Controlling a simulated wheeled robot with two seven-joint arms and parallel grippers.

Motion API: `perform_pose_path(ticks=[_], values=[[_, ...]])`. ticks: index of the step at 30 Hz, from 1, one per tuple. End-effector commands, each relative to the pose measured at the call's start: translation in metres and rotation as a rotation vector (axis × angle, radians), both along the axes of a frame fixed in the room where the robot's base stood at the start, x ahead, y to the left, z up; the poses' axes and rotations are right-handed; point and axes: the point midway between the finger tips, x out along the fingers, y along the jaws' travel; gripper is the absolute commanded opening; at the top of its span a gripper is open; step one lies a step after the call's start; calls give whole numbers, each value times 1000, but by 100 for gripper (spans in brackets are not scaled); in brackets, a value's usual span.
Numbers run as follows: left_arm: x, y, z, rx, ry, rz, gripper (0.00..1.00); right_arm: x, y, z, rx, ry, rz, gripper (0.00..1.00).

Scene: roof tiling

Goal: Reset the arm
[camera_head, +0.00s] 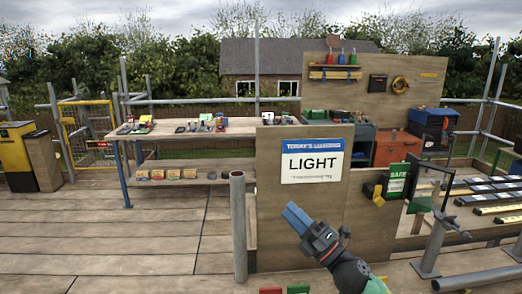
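My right gripper (298,219) is in the lower middle of the head view, its arm coming in from the bottom right. Its blue fingers point up and left and lie close together with no gap visible. I see nothing held between them. It appears in front of the lower part of a wooden board that carries a white and blue sign reading LIGHT (312,166). My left gripper is not in view.
A grey upright post (238,225) stands left of my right gripper. A workbench (190,135) with tools is behind. At right are a green SAFE tag (397,180), metal posts and a rack of long bars (490,198). Plank floor at left is clear.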

Motion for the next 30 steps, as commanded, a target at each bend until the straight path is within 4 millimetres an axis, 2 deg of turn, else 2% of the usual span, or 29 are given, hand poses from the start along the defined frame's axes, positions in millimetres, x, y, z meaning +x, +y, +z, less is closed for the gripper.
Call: perform_pose_path(ticks=[5, 10, 17, 23, 27, 30], values=[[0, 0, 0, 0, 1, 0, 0, 1, -27, -41, 224, 270, -119, 35], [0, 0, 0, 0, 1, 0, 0, -5, -56, -93, 418, 537, -240, 35], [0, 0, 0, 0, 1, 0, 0, -37, -92, -179, 657, 903, -416, 35], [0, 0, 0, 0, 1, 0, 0, -90, -116, -259, 841, 1227, -587, 35], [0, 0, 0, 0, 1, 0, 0, -141, -127, -310, 953, 1452, -717, 35], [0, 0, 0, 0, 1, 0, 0, -182, -131, -341, 1020, 1601, -807, 35]])
